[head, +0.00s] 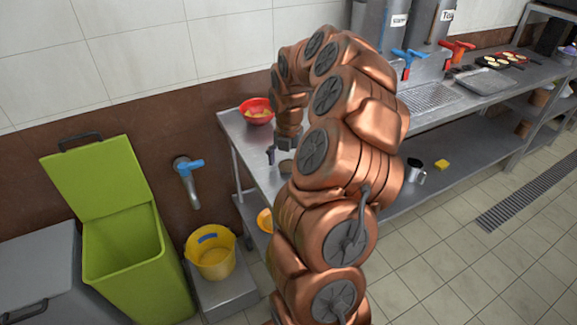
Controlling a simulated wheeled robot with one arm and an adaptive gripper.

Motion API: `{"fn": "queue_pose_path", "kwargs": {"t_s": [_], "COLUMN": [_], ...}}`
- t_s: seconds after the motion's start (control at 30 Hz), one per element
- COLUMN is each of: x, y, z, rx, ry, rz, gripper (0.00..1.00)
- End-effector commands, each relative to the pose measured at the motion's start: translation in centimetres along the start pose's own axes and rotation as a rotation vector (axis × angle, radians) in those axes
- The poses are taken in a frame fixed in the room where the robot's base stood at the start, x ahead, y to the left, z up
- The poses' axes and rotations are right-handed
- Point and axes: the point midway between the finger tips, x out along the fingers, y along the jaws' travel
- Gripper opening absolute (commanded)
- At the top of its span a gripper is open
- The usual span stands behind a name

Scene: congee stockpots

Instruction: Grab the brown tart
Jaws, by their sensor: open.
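My gripper (279,160) hangs at the end of my copper arm, pointing down over the left end of the metal counter. It is open, and my arm partly hides it. I see nothing between its fingers, though the view is small. I cannot pick out a brown tart with certainty. Small pale round pieces lie in dark pans (492,62) at the far right of the counter, too small to identify. My arm hides much of the counter's left part.
A red bowl (257,105) with yellowish pieces stands on the counter (235,128) behind my gripper. A metal tray (484,82) lies to the right. An open green bin (130,240) and yellow bucket (211,254) stand at the left. The floor at right is clear.

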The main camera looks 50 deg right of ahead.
Motion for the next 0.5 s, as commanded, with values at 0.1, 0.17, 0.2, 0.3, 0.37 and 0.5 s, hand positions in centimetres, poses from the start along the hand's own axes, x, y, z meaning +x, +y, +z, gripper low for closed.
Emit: {"fn": "queue_pose_path", "kwargs": {"t_s": [0.1, 0.17, 0.2, 0.3, 0.37, 0.5], "x": [-0.02, -0.02, -0.02, -0.02, -0.02, -0.02], "y": [0.00, 0.00, 0.00, 0.01, 0.01, 0.01], "z": [0.02, 0.02, 0.02, 0.02, 0.02, 0.02], "rx": [0.000, 0.000, 0.000, 0.000, 0.000, 0.000], "ry": [-0.001, -0.001, -0.001, -0.001, -0.001, -0.001], "rz": [0.000, 0.000, 0.000, 0.000, 0.000, 0.000], "gripper": [0.92, 0.88, 0.84, 0.74, 0.67, 0.53]}}
